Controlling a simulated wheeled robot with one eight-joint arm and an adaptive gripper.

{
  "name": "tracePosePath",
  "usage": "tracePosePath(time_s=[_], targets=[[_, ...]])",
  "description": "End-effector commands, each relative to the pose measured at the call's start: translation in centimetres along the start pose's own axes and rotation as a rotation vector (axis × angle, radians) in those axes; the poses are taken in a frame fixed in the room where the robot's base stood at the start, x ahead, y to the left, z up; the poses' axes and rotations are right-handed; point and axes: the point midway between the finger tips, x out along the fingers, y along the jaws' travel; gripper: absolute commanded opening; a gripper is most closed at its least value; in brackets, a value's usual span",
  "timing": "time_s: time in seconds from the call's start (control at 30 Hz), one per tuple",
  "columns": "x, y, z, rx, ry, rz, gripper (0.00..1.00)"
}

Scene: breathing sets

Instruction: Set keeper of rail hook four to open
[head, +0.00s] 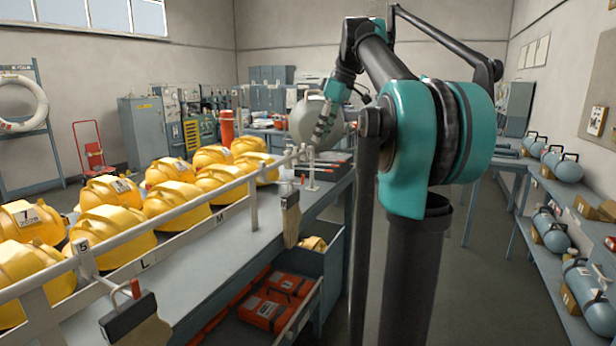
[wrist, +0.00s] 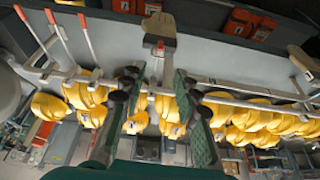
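A white rail (head: 190,207) with hooks runs along the front edge of the bench. A brush (head: 291,220) hangs at its far part; it also shows at top centre in the wrist view (wrist: 158,22). A small red part (wrist: 160,48) shows at this brush's hook, perhaps the keeper; whether it is open or shut is too small to tell. I cannot read this hook's number. A nearer brush (head: 135,322) hangs by a plate (head: 83,245) marked 5. My gripper (head: 313,143) is above the rail's far end. In the wrist view its fingers (wrist: 157,78) are apart, with nothing held.
Yellow helmets (head: 172,200) line the bench behind the rail. Below, an open drawer (head: 318,275) holds orange-red cases (head: 265,308). Red-tipped tools (wrist: 57,30) lie left in the wrist view. The aisle floor (head: 460,270) is clear.

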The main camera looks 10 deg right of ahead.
Motion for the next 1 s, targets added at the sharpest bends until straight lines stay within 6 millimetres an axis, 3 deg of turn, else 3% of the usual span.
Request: tracePosePath(time_s=[0.1,0.27,1.0], targets=[[-1.7,0.0,-0.6,-0.035,0.009,-0.01,0.31],[-1.4,0.0,-0.8,-0.047,0.012,-0.013,0.31],[12.2,-0.2,-0.9,-0.046,0.011,-0.012,0.31]])
